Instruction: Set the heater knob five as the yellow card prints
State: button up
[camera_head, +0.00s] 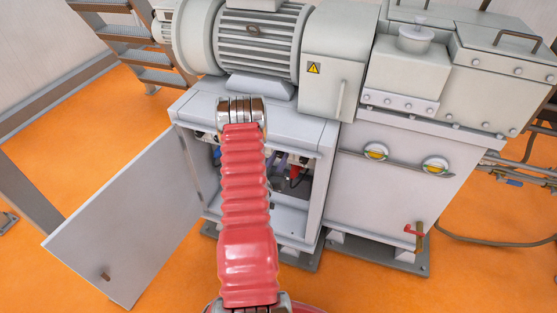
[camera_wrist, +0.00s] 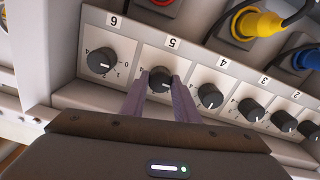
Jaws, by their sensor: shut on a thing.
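In the wrist view, the black heater knob five (camera_wrist: 160,80) sits on a white panel below the label "5" (camera_wrist: 172,43). My gripper (camera_wrist: 157,91) has one finger on each side of this knob and is shut on it. The fingers cover part of its dial; a "4" shows at its left, and the exact pointer setting is hard to read. In the head view my red arm reaches to the open cabinet (camera_head: 328,185), and I cannot make out the gripper there. I see no yellow card in either view.
Knob six (camera_wrist: 101,61) is close on the left and knob four (camera_wrist: 209,95) close on the right, with more knobs beyond. Yellow (camera_wrist: 257,24) and blue (camera_wrist: 301,58) plugs with cables stick out above. The cabinet door (camera_head: 130,225) hangs open to the left.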

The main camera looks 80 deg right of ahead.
jog(key=shift+c, duration=0.6)
jog(key=shift+a, duration=0.3)
jog(key=shift+c, duration=0.2)
jog(key=shift+d, duration=0.25)
jog(key=shift+d+m, duration=0.1)
jog(key=shift+m, duration=0.3)
jog(key=m, duration=0.4)
jog(key=shift+w+r+m, duration=0.1)
jog(key=shift+m, duration=0.3)
jog(key=shift+d+m, duration=0.1)
jog(key=shift+m, duration=1.6)
jog(key=shift+r, duration=0.1)
